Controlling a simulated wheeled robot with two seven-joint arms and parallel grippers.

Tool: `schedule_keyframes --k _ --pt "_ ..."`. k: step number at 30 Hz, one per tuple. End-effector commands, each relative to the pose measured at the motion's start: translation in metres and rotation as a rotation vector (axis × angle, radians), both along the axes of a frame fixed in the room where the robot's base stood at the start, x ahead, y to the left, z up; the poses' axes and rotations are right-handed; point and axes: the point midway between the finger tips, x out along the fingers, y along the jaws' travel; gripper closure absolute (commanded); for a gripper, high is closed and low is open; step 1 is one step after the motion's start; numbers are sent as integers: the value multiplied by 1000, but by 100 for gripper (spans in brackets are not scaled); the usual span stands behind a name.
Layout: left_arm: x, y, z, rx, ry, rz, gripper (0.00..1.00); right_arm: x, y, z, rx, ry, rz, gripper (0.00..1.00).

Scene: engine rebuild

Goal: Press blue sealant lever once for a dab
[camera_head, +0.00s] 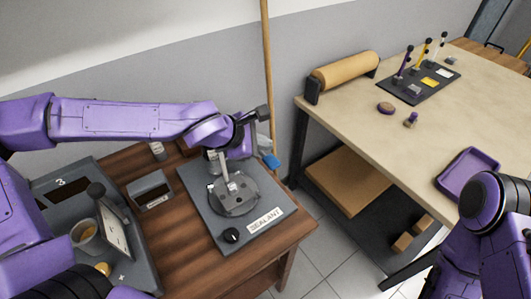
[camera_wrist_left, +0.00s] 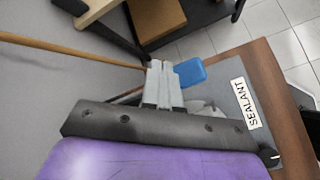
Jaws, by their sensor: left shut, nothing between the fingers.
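The blue sealant lever (camera_head: 271,161) sticks out at the far right side of the grey sealant station (camera_head: 200,215). The lever pad also shows in the left wrist view (camera_wrist_left: 190,72), just right of my left fingertips. My left gripper (camera_wrist_left: 163,70) is shut and empty, its pale fingers together close beside the pad. I cannot tell whether they touch it. A round grey disc (camera_head: 236,205) sits on the station. The SEALANT label (camera_head: 266,219) is at its front. My right gripper is out of view.
A wooden pole (camera_head: 267,70) stands behind the station near the lever. Left of it on the wooden table are a small grey box (camera_head: 151,190) and a grey scale-like unit with a cup (camera_head: 84,231). The workbench (camera_head: 430,125) with a purple tray (camera_head: 441,183) stands to the right.

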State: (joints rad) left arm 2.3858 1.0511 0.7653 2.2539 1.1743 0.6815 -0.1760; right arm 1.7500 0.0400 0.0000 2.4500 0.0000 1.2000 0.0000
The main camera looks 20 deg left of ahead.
Motion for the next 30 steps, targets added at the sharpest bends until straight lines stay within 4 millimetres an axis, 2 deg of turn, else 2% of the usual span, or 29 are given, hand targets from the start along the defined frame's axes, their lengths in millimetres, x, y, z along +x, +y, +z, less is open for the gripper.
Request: schedule_keyframes --k 16,30 --pt "0 0 0 0 0 0 100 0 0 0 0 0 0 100" --pt "-2 0 -8 0 0 0 100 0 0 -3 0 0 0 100"
